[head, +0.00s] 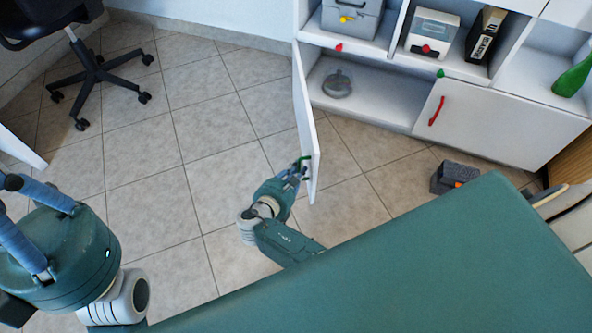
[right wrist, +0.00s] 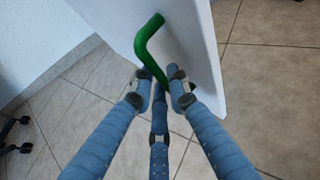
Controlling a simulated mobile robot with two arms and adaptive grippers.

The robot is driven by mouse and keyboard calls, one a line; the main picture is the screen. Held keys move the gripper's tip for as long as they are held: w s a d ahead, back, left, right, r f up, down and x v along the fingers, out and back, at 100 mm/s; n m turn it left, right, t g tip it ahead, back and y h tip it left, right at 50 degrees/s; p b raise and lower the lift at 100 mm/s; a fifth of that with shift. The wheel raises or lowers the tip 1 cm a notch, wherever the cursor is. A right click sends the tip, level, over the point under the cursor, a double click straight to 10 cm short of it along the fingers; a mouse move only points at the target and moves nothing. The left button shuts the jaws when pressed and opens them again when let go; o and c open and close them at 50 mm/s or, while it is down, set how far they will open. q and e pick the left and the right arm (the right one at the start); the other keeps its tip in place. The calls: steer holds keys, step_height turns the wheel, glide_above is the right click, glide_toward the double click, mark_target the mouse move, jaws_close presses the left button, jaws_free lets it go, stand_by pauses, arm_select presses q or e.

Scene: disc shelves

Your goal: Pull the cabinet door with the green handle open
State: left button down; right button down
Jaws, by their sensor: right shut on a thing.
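The cabinet door (head: 304,110) with the green handle (head: 306,159) stands swung wide open, jutting out from the white cabinet towards me. The compartment behind it is exposed. My right gripper (head: 300,170) is at the door's outer end, on the handle. In the right wrist view, the blue fingers of the right gripper (right wrist: 160,88) are closed around the lower end of the bent green handle (right wrist: 146,45), beside the white door (right wrist: 197,38). My left gripper (head: 40,215) is at the lower left, away from the cabinet; its fingertips are not clear.
A glass pot (head: 337,85) sits in the opened compartment. A second door has a red handle (head: 436,111). A grey box (head: 455,176) stands on the floor. An office chair (head: 90,72) is at the upper left. The tiled floor (head: 190,130) left of the door is clear.

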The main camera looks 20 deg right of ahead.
steer(key=shift+w+d+r, duration=0.1)
steer(key=shift+w+r, duration=0.2)
steer(key=shift+w, duration=0.3)
steer(key=c, duration=1.8)
jaws_free()
steer(key=shift+o, duration=0.7)
steer(key=shift+f, duration=0.15)
steer(key=shift+s, duration=0.1)
